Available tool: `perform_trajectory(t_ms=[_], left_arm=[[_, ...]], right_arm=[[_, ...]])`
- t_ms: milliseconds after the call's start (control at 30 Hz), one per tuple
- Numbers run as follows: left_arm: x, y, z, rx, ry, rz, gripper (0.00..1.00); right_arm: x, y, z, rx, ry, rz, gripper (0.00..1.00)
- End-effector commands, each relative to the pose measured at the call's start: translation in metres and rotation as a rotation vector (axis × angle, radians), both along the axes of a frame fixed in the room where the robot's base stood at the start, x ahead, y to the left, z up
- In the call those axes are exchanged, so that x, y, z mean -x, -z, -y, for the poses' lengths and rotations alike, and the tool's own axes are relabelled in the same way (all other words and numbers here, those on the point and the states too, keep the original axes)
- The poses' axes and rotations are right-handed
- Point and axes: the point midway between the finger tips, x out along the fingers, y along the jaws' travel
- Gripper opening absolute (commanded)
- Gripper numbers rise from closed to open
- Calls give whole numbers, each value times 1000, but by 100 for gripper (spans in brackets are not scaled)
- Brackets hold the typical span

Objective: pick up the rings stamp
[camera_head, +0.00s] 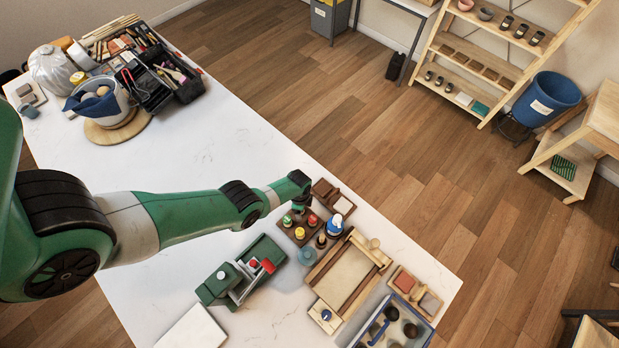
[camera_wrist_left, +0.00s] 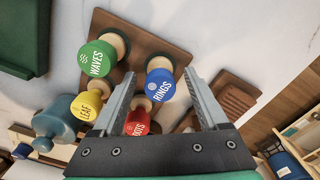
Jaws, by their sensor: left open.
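The rings stamp (camera_wrist_left: 160,85) has a round blue top marked RINGS and a pale wooden handle. In the left wrist view it stands in a brown wooden rack (camera_wrist_left: 150,45), between the fingers of my open left gripper (camera_wrist_left: 160,78), with gaps visible on both sides. The green waves stamp (camera_wrist_left: 97,58), yellow leaf stamp (camera_wrist_left: 88,104) and red dots stamp (camera_wrist_left: 137,122) share the rack; the gripper partly covers the red one. In the head view my left gripper (camera_head: 299,204) is over the rack (camera_head: 289,233) and hides the rings stamp. My right gripper is not in view.
A wooden frame (camera_head: 346,272), a green tool (camera_head: 240,272) and a blue-rimmed tray (camera_head: 428,326) are nearby.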

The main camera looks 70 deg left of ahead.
Motion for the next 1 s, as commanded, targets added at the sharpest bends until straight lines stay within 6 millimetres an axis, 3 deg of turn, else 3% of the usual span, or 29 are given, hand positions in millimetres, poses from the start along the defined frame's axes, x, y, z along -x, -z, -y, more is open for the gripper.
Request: perform_trajectory(t_ms=[33, 300, 700, 1000], left_arm=[[0, 7, 0, 0, 0, 0, 77], [0, 5, 0, 0, 0, 0, 75], [0, 5, 0, 0, 1, 0, 3], [0, 5, 0, 0, 1, 0, 0]], right_arm=[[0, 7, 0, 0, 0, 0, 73], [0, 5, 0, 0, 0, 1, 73], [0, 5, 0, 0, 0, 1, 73], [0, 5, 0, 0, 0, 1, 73]])
